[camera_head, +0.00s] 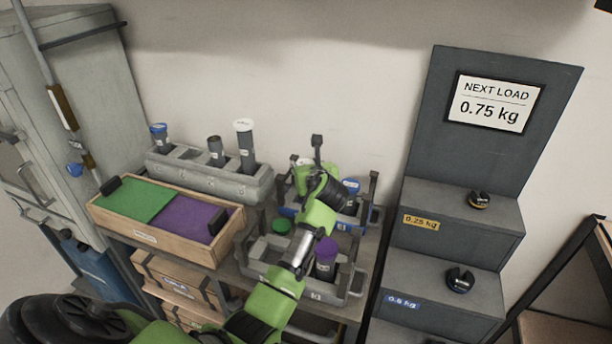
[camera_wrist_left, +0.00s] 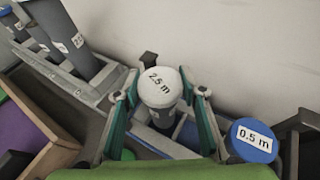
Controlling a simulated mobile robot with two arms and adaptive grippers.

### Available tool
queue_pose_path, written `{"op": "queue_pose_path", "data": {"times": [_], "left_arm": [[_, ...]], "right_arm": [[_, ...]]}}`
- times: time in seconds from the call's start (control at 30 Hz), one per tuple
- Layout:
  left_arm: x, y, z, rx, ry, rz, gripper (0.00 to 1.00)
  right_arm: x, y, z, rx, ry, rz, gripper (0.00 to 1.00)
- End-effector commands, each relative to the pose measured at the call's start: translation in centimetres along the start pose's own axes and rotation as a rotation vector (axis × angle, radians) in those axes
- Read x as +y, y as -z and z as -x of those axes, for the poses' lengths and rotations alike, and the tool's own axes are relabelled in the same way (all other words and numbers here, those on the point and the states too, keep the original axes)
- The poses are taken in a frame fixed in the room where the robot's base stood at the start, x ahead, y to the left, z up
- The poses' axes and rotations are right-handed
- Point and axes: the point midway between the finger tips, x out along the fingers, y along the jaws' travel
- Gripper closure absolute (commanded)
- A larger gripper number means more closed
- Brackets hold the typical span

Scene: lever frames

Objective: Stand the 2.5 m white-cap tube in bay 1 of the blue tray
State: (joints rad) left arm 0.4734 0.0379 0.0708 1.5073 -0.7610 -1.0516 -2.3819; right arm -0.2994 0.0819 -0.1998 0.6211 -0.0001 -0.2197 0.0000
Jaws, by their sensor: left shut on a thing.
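My left gripper (camera_wrist_left: 163,118) is shut on the white-cap tube (camera_wrist_left: 160,88) marked 2.5 m. The tube is between the two green fingers, its cap facing the wrist camera. Its lower end reaches down among the blue tray's walls; I cannot tell whether it touches the tray floor. A blue-cap tube (camera_wrist_left: 252,141) marked 0.5 m stands to the right in the tray, and shows in the head view (camera_head: 351,186). My right gripper is out of view.
A grey rack (camera_head: 205,178) at the left holds several tubes, one white-capped (camera_head: 244,128). A wooden box (camera_head: 150,237) has green and purple compartments. A grey front tray (camera_head: 258,266) holds purple-cap (camera_head: 326,250) and green-cap (camera_head: 281,227) tubes. Dark steps with weights stand right.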

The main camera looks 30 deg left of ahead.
Motion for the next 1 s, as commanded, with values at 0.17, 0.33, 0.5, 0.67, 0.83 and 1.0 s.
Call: {"op": "queue_pose_path", "data": {"times": [0.17,0.33,0.5,0.67,0.83,1.0], "left_arm": [[-0.2,1.6,-1.2,0.004,0.0,-0.002,0.9],[-0.2,3.1,-1.8,0.0,0.001,0.0,0.9],[-0.2,3.1,-1.9,-0.002,0.002,0.001,0.9],[-0.2,3.3,-1.9,-0.001,0.001,-0.001,0.9],[-0.2,3.6,-2.0,0.001,0.001,-0.001,0.55],[-0.2,3.5,-2.0,0.001,0.001,-0.001,0.55]], "right_arm": [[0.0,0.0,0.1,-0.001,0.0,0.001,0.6],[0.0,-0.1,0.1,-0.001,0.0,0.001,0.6],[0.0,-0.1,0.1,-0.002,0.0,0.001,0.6],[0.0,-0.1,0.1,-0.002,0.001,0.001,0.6],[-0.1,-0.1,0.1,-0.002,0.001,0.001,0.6],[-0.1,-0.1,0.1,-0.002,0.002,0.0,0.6]]}}
